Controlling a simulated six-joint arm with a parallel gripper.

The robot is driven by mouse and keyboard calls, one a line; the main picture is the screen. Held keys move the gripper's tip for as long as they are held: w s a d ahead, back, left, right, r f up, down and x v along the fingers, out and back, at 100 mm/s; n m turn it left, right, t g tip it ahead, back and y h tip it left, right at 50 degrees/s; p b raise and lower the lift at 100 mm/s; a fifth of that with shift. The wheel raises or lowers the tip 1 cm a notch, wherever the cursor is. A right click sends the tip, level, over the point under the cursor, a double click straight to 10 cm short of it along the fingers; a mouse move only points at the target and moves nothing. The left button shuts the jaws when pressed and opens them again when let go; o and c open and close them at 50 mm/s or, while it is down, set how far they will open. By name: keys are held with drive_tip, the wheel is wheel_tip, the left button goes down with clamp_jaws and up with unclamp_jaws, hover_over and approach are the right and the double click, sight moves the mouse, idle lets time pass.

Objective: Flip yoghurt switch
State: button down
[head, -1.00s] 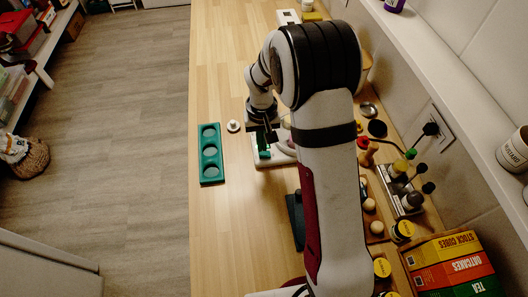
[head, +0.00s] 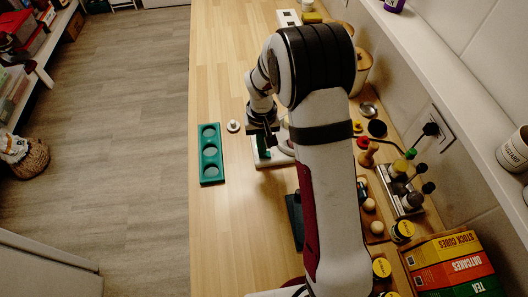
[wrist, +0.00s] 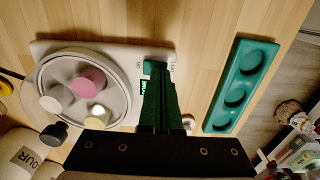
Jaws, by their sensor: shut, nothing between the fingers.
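The yoghurt maker is a white appliance (wrist: 105,50) with a round dish holding several jars, one with a pink lid (wrist: 89,82). A small green-lit display (wrist: 143,87) sits on its panel, partly behind my fingers. A small teal piece (wrist: 151,67), apparently the switch, lies on the panel between two small labels. My gripper (wrist: 158,84) is shut and empty, its green fingers over the panel with the tips close to the teal piece. I cannot tell if they touch. In the head view my gripper (head: 263,150) is over the white base (head: 272,161), partly hidden by my arm.
A teal tray with three round hollows (head: 211,153) lies left of the appliance, with a small white knobbed piece (head: 233,126) near it. Jars, spoons and boxes (head: 450,262) line the wall at right. The wooden counter (head: 225,230) in front is clear.

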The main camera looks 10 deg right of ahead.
drive_tip(key=shift+f, duration=0.5)
wheel_tip(320, 180, up, 7)
drive_tip(key=shift+f, duration=0.2)
drive_tip(key=shift+r, duration=0.2)
idle(0.4)
drive_tip(key=s+r+m, duration=0.3)
drive_tip(key=s+r, duration=0.7)
drive_tip(key=s, duration=0.4)
drive_tip(key=s+m+y, duration=0.1)
drive_tip(key=s+m, duration=0.1)
drive_tip(key=s, duration=1.2)
drive_tip(key=shift+s+r+m+y, duration=0.2)
drive_tip(key=shift+r+m+y, duration=0.1)
drive_tip(key=shift+r+y, duration=0.1)
